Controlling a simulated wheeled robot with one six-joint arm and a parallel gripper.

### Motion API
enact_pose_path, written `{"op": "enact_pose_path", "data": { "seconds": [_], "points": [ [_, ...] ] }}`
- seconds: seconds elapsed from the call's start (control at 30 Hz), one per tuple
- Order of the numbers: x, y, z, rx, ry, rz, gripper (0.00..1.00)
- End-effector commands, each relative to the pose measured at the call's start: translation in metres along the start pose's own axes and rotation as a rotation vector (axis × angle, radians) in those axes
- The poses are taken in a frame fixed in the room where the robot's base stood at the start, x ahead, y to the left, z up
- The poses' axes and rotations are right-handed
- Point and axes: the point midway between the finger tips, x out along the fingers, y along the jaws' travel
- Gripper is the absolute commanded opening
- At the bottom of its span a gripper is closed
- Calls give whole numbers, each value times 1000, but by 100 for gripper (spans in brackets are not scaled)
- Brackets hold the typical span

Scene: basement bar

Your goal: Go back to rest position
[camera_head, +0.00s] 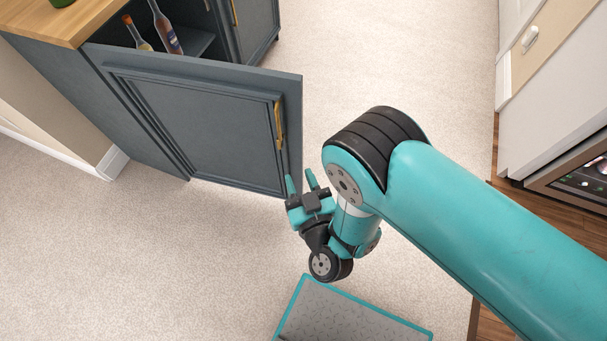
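My gripper (301,185) is near the middle of the head view, at the end of my teal and black arm. Its two teal fingers point up toward the cabinet door, with a gap between them, and nothing shows in the gap. The blue-grey cabinet door (195,122) stands open, swung out over the carpet. Its brass handle (279,124) is near the door's free edge, above my fingertips. The fingertips are close to the door's lower right corner in the picture; I cannot tell whether they touch it.
The cabinet with a wooden top (62,22) stands at upper left. Bottles (165,31) are inside it. Pale carpet (390,60) is clear beyond my arm and at lower left (130,260). A white unit with a glass-fronted appliance (585,178) stands at right.

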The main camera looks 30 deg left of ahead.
Motion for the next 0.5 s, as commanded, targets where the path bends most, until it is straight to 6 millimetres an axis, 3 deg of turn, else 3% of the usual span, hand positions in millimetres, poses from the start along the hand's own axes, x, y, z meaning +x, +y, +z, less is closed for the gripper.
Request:
{"op": "enact_pose_path", "data": {
  "seconds": [0.37, 0.5],
  "points": [
    [2, 0, -3, 3, 0, -3, 36],
    [28, -3, -32, 40, -12, -62, 36]
  ]
}}
